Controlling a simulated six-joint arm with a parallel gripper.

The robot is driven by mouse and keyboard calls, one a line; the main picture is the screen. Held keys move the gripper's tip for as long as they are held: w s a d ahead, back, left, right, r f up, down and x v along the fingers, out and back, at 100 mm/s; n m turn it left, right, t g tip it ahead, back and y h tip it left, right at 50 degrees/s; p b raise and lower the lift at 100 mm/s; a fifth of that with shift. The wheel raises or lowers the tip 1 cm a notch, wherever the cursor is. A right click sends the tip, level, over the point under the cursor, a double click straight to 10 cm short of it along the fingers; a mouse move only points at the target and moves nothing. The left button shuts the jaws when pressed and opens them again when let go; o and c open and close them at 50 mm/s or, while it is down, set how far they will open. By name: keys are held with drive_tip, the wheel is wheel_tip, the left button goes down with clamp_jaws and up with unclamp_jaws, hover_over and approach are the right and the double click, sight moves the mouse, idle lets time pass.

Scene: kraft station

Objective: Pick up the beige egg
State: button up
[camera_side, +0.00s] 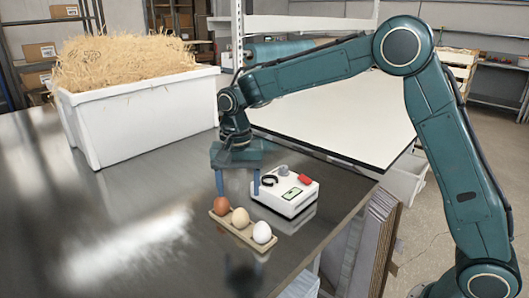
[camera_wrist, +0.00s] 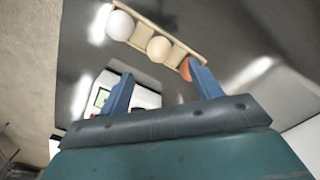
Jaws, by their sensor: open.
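The beige egg (camera_side: 240,217) sits in the middle of a small wooden holder (camera_side: 228,229), between a brown egg (camera_side: 220,206) and a white egg (camera_side: 262,232). In the wrist view the beige egg (camera_wrist: 158,48) also lies between the white egg (camera_wrist: 120,25) and the brown egg (camera_wrist: 186,68), which is partly hidden by a finger. My gripper (camera_side: 238,192) is open and empty, its blue fingers pointing down behind the holder in the side view. In the wrist view my gripper (camera_wrist: 162,82) has its fingers spread, with the beige egg beyond the tips and apart from them.
A white device (camera_side: 286,192) with a small screen and a red part stands close to the right of my gripper. A white bin (camera_side: 140,118) full of straw stands at the back left. The metal table (camera_side: 60,200) is clear left of the holder.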

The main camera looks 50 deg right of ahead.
sight(240, 210)
drive_tip(key=shift+f, duration=1.1)
drive_tip(key=shift+f, duration=0.1)
drive_tip(key=shift+s+f, duration=0.15)
drive_tip(key=shift+f, duration=2.35)
drive_tip(key=c, duration=0.8)
